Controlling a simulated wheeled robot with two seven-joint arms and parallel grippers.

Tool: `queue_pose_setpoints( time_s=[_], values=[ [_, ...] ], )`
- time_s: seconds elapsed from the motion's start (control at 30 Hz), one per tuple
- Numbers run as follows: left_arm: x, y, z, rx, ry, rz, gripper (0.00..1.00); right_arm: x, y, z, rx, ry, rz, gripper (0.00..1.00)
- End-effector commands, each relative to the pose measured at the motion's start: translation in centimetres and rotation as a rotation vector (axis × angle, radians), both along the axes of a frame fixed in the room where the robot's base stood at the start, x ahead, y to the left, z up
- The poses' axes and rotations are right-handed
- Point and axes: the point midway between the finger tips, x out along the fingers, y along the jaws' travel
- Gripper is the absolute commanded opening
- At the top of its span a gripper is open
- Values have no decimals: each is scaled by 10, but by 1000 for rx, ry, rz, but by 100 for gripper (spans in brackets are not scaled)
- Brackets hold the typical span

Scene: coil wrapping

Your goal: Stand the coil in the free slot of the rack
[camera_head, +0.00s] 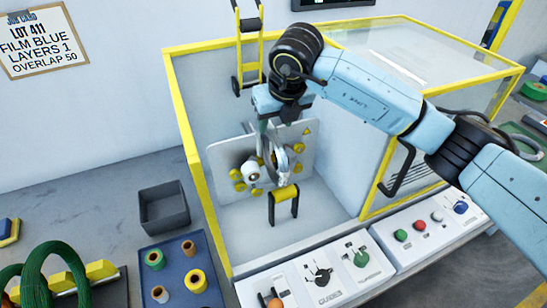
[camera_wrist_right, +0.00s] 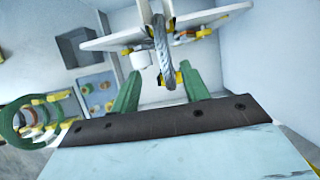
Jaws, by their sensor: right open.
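A grey ring-shaped coil (camera_head: 283,161) stands upright at the white slotted plate inside the yellow-framed machine. In the right wrist view the coil (camera_wrist_right: 161,50) shows nearly edge-on, passing through the gap in the plate. My right gripper (camera_head: 276,138) is above and in front of it, inside the machine. In the wrist view its two green fingers (camera_wrist_right: 161,92) are spread to either side of the coil, and I see no contact. The rack (camera_head: 103,270) is at the lower left, with green coils standing in it and yellow dividers; its free slot is not clear. My left gripper is out of view.
A grey open bin (camera_head: 163,208) and a blue tray (camera_head: 176,252) with several spools lie between rack and machine. The machine's yellow frame (camera_head: 187,150) and a control panel (camera_head: 325,273) border the opening. A black-legged yellow roller (camera_head: 285,194) stands below the coil.

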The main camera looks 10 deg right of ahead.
Motion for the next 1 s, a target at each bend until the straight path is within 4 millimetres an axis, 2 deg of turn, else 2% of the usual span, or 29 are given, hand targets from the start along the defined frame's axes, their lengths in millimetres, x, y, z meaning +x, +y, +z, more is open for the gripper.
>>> queue_pose_setpoints(
  time_s=[0.1,0.37,0.63,0.93,1.0],
  values=[
    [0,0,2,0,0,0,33,7,1,-17,0,2,-1,45],
    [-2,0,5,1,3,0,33,15,1,-36,-1,3,0,45],
    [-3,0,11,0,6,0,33,30,0,-70,0,1,0,45],
    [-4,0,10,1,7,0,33,32,0,-74,-1,-1,1,45],
    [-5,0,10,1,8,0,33,32,0,-74,-1,0,1,36]
  ],
)
